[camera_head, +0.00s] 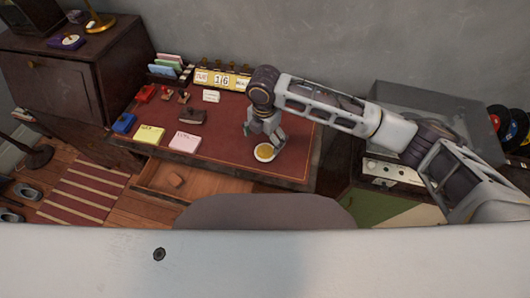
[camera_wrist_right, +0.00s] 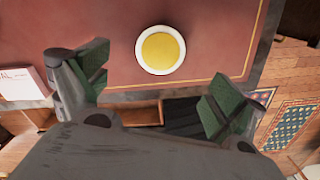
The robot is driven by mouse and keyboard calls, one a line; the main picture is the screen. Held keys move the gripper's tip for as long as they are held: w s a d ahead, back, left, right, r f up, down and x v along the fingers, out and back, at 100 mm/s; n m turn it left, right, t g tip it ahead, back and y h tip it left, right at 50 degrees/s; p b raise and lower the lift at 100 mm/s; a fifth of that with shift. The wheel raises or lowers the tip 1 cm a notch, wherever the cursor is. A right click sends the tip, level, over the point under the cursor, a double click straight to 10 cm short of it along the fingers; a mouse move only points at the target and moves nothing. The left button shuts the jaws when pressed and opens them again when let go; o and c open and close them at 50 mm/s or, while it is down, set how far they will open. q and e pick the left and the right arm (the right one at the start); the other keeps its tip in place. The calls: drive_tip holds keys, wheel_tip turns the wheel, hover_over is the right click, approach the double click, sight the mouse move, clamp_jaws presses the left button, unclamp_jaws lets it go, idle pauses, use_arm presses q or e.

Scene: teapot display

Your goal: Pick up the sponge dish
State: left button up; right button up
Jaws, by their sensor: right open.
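The sponge dish (camera_head: 265,152) is a small round white dish with a yellow sponge in it. It sits on the red desk top near the front edge. In the right wrist view the sponge dish (camera_wrist_right: 160,50) lies beyond the fingertips, centred between them. My right gripper (camera_head: 264,130) is just above and behind the dish in the head view. Its green-padded fingers (camera_wrist_right: 160,85) are spread open with nothing between them, apart from the dish. My left gripper is not in view.
The red desk (camera_head: 232,155) holds a yellow note pad (camera_head: 149,136), a pink note pad (camera_head: 185,141), stamps and a calendar (camera_head: 222,79) to the left. An open drawer (camera_head: 175,181) and a chair back (camera_head: 265,211) stand in front. Desk to the dish's right is clear.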

sight(265, 151)
drive_tip(key=shift+f, duration=1.45)
drive_tip(key=shift+w+d+f, duration=0.1)
drive_tip(key=shift+f, duration=2.5)
drive_tip(key=c, duration=1.2)
drive_tip(key=shift+r, duration=0.1)
drive_tip(key=shift+c, duration=0.2)
wheel_tip(265, 151, up, 10)
